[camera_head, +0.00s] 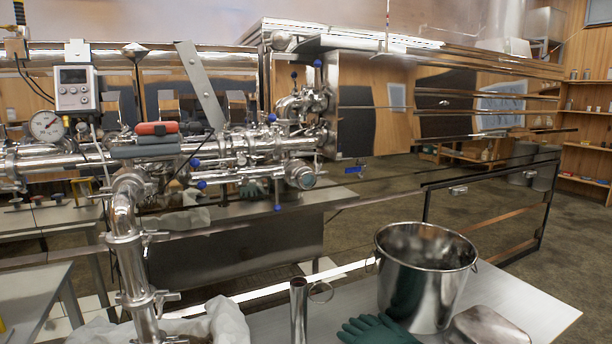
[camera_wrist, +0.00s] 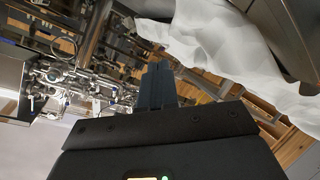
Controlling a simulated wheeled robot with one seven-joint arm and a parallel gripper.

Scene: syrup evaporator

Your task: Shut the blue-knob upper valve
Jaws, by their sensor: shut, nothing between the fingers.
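Several blue-knob valves sit on the steel pipework in the head view. The two highest blue knobs, one on the right (camera_head: 317,63) and one on the left (camera_head: 293,75), stand above the upper pipe fittings (camera_head: 304,102). Another blue knob (camera_head: 272,117) is lower, and more hang along the lower pipe. I cannot tell from the knobs whether the valves are open or closed. My gripper (camera_wrist: 159,68) shows only in the wrist view, with its dark fingers together and empty. It is apart from the pipework (camera_wrist: 65,80), which appears small and tilted beyond it.
A steel bucket (camera_head: 425,270), green gloves (camera_head: 377,330) and an upright metal cylinder (camera_head: 299,310) are on the near table (camera_head: 535,305). A pressure gauge (camera_head: 46,125) and a grey control box (camera_head: 76,88) are at left. White cloth (camera_wrist: 225,45) hangs near my gripper. Open floor shows at right.

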